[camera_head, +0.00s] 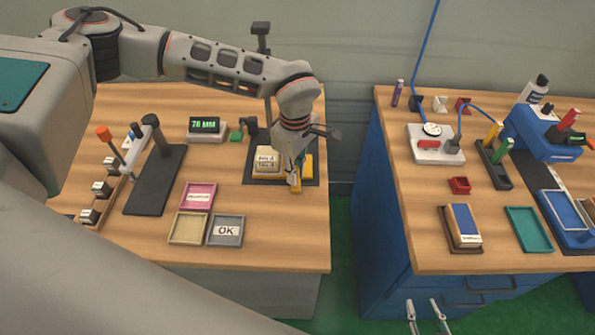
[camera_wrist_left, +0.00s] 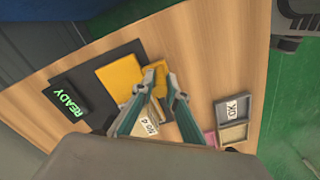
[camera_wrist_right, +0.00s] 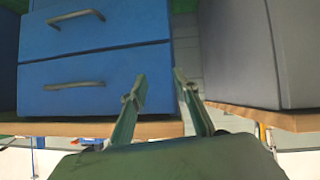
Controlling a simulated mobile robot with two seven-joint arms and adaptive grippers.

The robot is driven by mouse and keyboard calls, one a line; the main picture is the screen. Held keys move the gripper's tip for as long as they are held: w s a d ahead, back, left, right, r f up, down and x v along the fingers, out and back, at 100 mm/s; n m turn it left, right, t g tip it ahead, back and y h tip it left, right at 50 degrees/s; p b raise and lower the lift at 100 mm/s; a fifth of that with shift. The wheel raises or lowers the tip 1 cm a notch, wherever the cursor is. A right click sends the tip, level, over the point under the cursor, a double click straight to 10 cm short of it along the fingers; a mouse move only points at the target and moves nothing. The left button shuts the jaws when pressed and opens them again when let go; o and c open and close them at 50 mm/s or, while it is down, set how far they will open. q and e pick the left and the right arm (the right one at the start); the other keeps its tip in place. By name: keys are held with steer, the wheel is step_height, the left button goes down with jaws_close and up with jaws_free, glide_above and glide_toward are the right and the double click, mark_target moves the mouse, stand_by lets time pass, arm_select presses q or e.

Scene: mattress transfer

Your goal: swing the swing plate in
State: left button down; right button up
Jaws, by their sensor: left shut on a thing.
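A fixture with a dark base plate (camera_head: 254,173) stands at the right part of the left table. It carries a flat yellow plate (camera_wrist_left: 118,76) and a smaller yellow piece (camera_wrist_left: 157,72), which may be the swing plate. My left gripper (camera_wrist_left: 158,86) is shut on the smaller yellow piece; in the head view the gripper (camera_head: 294,174) reaches down over the fixture's right side and hides part of it. My right gripper (camera_wrist_right: 158,76) is open and empty in the right wrist view, before blue drawers.
A READY display (camera_wrist_left: 66,100) stands beside the base. An OK tray (camera_head: 225,230), a pink tray (camera_head: 199,195) and a beige tray (camera_head: 188,228) lie in front. A black stand (camera_head: 155,180) is to the left. A gap separates the second table (camera_head: 400,245), holding several items.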

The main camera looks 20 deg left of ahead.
arm_select(q)
steer(key=shift+w+a, duration=0.1)
steer(key=shift+a, duration=0.05)
stand_by(0.5)
steer(key=c, duration=2)
jaws_free()
step_height(320, 180, up, 12)
steer(key=shift+r, duration=0.1)
